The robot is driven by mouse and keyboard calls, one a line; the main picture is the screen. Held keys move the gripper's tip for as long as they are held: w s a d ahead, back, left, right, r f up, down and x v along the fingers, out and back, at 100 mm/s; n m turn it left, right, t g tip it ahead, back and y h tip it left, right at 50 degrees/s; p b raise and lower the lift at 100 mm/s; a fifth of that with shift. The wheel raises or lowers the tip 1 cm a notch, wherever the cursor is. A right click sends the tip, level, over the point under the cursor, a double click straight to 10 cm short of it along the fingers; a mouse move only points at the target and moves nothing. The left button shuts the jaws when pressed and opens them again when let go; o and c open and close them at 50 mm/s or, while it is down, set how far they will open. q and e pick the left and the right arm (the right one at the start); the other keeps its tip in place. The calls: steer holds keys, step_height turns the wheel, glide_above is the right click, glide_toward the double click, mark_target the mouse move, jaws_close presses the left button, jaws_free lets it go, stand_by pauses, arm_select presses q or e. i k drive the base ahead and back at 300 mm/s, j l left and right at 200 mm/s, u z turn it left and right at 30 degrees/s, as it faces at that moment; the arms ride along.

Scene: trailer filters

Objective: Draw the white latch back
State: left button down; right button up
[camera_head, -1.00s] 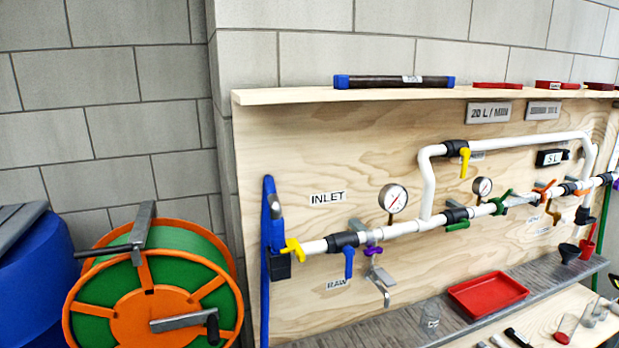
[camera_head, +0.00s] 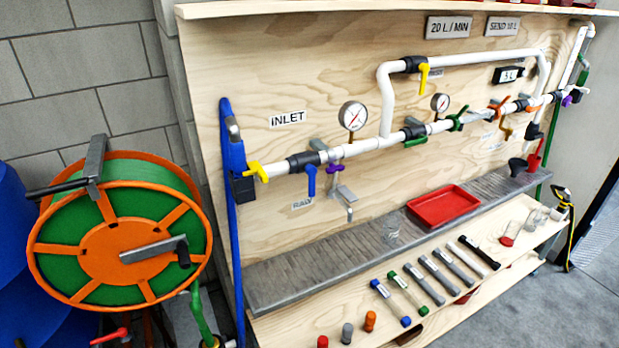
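I cannot make out a white latch in the head view. White pipework (camera_head: 375,146) runs across a plywood panel (camera_head: 245,65), with coloured valve handles along it. A yellow handle (camera_head: 257,171) is at the inlet end, a blue handle (camera_head: 311,180) hangs below the pipe, and another yellow handle (camera_head: 424,77) hangs from the upper loop. Green handles (camera_head: 457,122) and an orange handle (camera_head: 500,107) are further right. Neither of my grippers shows in the view.
A hose reel (camera_head: 120,245) with orange rims and green hose stands at the left beside a blue barrel (camera_head: 20,265). A red tray (camera_head: 443,206) lies on the grey ledge (camera_head: 300,275). Several tubes lie on the lower shelf. Grey floor (camera_head: 545,300) is clear at the right.

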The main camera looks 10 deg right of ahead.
mark_target(582, 90)
steer(key=z, duration=0.95)
